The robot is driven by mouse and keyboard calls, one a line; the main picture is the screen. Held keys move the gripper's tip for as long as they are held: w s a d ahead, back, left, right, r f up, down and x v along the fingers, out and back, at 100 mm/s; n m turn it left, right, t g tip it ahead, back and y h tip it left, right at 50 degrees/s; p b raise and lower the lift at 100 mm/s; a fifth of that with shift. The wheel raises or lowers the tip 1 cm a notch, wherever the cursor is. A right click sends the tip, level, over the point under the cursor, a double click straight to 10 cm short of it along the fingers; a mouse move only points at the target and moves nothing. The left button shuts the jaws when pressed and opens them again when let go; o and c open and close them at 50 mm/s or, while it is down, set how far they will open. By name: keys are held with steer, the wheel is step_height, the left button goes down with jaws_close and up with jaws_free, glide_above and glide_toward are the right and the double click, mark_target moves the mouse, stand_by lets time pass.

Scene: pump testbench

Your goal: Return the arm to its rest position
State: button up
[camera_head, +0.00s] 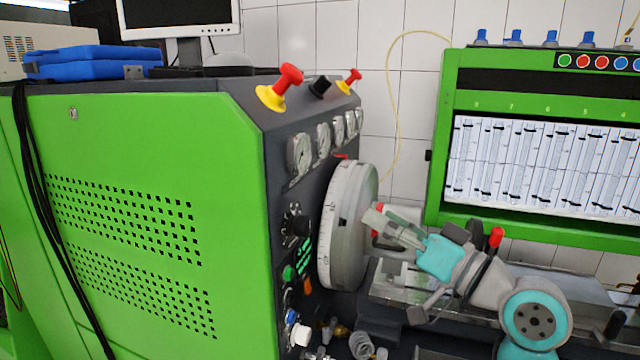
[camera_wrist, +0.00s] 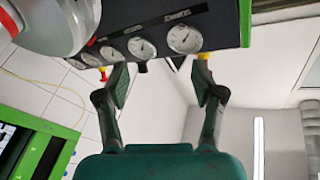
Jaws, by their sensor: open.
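My arm with teal and grey links (camera_head: 465,270) shows at the lower right of the head view, stretched out to the left. My gripper (camera_head: 384,222) is at its left end, just right of the large grey graduated wheel (camera_head: 346,225); I cannot tell the exact gap. In the wrist view my gripper (camera_wrist: 160,82) is open, its two dark green fingers spread with nothing between them. The wheel also shows at the upper left of the wrist view (camera_wrist: 62,22).
A green test bench (camera_head: 150,200) fills the left, with dial gauges (camera_head: 300,153) and red-yellow knobs (camera_head: 280,88). A metal bed (camera_head: 395,285) lies below my arm. A green cabinet (camera_head: 440,150) with a chart panel stands behind right. A monitor (camera_head: 180,18) and blue case (camera_head: 95,62) sit on top.

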steer(key=s+d+f+m+t+h, duration=0.1)
steer(key=d+f+m+t+h, duration=0.15)
steer(key=f, duration=0.75)
steer(key=s+d+f+m+t+h, duration=0.15)
steer(key=f+m+h, duration=0.25)
steer(key=f, duration=0.6)
steer(key=s+d+f+m+g+h, duration=0.15)
steer(key=s+f+h, duration=0.35)
steer(key=s+f, duration=0.8)
steer(key=s+d+f+h, duration=0.3)
steer(key=s+f, duration=0.6)
steer(key=s, duration=0.5)
steer(key=s+r+n+g, duration=0.2)
steer(key=s+n, duration=0.1)
steer(key=s, duration=1.4)
steer(key=shift+a+n, duration=0.2)
steer(key=shift+n, duration=0.2)
